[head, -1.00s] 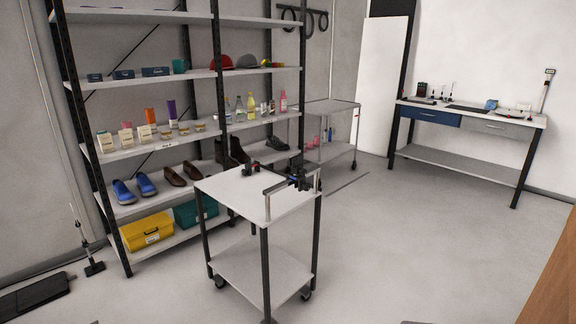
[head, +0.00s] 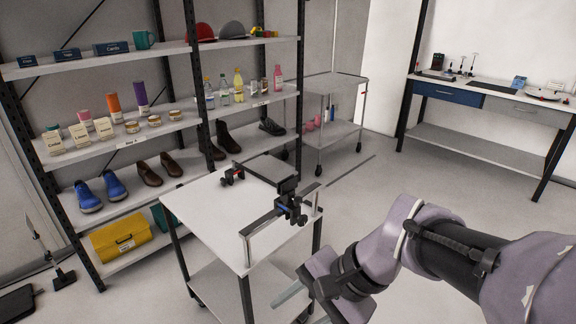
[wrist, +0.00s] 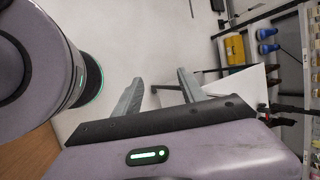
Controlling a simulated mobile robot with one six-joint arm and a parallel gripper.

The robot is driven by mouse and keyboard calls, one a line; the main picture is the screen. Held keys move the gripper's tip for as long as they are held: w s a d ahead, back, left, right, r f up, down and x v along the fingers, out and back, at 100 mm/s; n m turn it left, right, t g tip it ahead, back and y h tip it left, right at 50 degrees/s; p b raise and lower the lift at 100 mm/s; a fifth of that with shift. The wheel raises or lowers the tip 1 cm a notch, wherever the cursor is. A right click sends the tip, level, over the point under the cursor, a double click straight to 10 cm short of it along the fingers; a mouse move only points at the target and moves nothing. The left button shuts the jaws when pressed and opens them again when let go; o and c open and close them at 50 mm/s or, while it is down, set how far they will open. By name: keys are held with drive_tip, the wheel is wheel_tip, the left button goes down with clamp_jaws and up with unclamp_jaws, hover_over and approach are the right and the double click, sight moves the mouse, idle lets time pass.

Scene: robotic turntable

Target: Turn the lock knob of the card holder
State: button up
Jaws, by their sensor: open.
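A black fixture with small dark knobs (head: 291,203) sits on the right edge of the white cart (head: 205,215), by its handle rail. It may be the card holder, but it is too small for me to tell the lock knob apart. My gripper (head: 303,304) is at the lower middle of the head view, nearer me and below the fixture, apart from it. In the wrist view my gripper (wrist: 160,84) shows two grey fingers spread apart with nothing between them.
A grey flat panel (head: 268,169) and a small black and red part (head: 232,176) are at the cart's back. A loaded shelf rack (head: 160,122) stands behind. A second cart (head: 333,90) and a workbench (head: 478,98) are farther back. Floor right of the cart is clear.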

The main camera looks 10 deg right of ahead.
drive_tip(key=w+m+y+p, duration=0.1)
drive_tip(key=w+m+y, duration=0.2)
drive_tip(key=w, duration=0.3)
drive_tip(key=m+t+y+p, duration=0.2)
drive_tip(key=m+t+p, duration=0.3)
drive_tip(key=m+t, duration=0.95)
approach(300, 203)
drive_tip(key=w+a+b, duration=0.1)
drive_tip(key=w, duration=0.1)
drive_tip(key=w+a+r+m+g+b, duration=0.1)
drive_tip(key=w+a, duration=0.1)
drive_tip(key=w+a+r+m+g+b, duration=0.1)
drive_tip(key=w+a+b, duration=0.1)
drive_tip(key=w, duration=0.1)
drive_tip(key=shift+w+g, duration=0.1)
drive_tip(key=shift+g, duration=0.15)
drive_tip(key=shift+d, duration=0.1)
clamp_jaws()
